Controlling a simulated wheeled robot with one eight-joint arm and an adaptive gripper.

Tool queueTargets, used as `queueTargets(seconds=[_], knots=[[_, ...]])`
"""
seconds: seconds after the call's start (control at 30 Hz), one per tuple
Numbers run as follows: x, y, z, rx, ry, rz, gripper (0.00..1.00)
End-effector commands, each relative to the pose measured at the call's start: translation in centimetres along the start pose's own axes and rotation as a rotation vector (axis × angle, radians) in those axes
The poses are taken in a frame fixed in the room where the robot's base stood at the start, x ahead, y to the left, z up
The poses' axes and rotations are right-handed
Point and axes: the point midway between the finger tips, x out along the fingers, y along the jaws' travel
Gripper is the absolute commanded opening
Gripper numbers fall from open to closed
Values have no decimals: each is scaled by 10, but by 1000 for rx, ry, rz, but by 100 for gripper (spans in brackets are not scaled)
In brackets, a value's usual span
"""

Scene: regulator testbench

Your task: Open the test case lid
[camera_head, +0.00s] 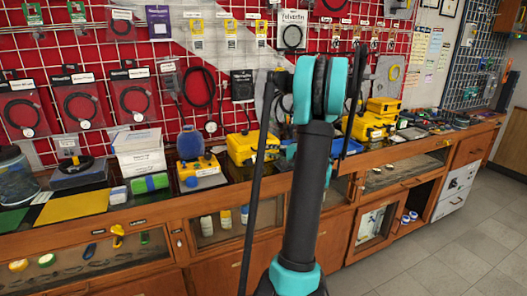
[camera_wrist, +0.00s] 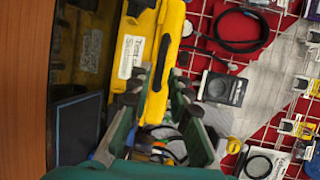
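In the wrist view a yellow test case (camera_wrist: 141,28) with a white label stands on the dark counter. A longer yellow part (camera_wrist: 170,50), probably its lid, runs along its right side. I cannot tell whether the lid is shut or slightly raised. My gripper (camera_wrist: 158,98) is open, its dark fingertips on either side of the end of this yellow part. Contact is unclear. In the head view a yellow case (camera_head: 250,147) sits on the counter left of my arm, probably the same one. My gripper's fingers are hidden behind my arm there.
Stacked yellow cases (camera_head: 375,122) stand right of my arm. A dark flat panel (camera_wrist: 76,130) lies near my gripper. Cables and packets hang on the wall grid (camera_head: 130,60) behind.

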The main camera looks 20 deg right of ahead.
Motion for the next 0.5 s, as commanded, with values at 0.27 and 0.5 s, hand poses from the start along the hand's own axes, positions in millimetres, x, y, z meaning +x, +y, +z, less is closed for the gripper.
queueTargets(seconds=[0.27,0.5], knots=[[41,0,0,-1,-1,1,19],[51,0,0,-1,0,1,19]])
